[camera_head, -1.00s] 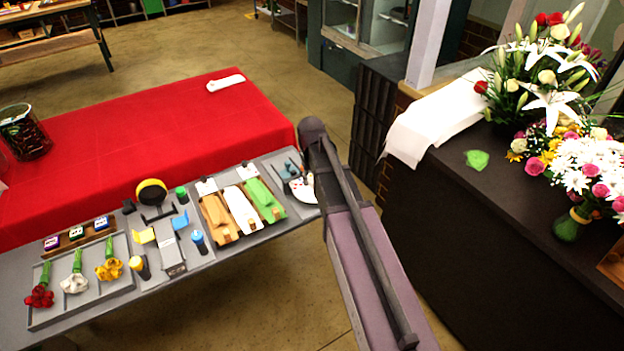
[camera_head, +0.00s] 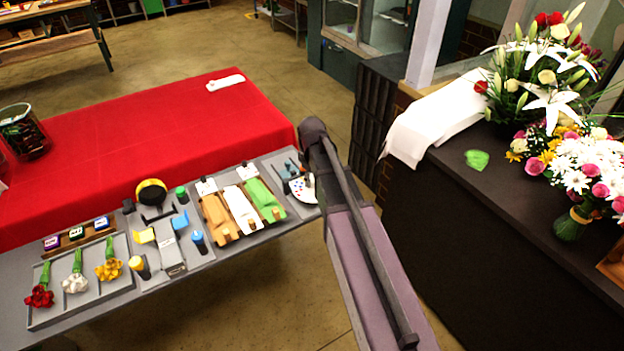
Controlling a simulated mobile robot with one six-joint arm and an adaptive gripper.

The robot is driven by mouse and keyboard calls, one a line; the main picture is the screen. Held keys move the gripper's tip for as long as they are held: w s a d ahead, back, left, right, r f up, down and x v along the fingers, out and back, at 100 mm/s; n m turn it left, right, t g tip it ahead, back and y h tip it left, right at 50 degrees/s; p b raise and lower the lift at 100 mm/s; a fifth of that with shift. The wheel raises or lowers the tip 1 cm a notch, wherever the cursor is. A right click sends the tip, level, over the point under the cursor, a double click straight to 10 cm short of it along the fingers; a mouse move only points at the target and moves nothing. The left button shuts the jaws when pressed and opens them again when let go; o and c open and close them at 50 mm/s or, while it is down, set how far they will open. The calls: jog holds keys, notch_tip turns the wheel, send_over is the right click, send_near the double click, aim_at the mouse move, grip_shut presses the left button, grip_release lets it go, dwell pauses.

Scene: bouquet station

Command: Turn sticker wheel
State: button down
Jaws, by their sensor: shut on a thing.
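The sticker wheel (camera_head: 302,188) is a white disc with small coloured spots at the right end of the grey work table. My arm (camera_head: 345,195) passes in front of its right side and hides part of it. My gripper is not visible, so its contact with the wheel cannot be seen. A small dark holder with bluish parts (camera_head: 287,171) stands just behind and left of the wheel.
Left of the wheel are green, white and brown wrap trays (camera_head: 243,211), a blue-capped bottle (camera_head: 198,241) and flower bunches (camera_head: 109,266). A red-covered table (camera_head: 150,130) stands behind. A dark counter (camera_head: 480,230) with bouquets is at right.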

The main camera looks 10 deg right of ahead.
jog(key=shift+s, duration=0.1)
jog(key=shift+c, duration=1.7)
grip_release()
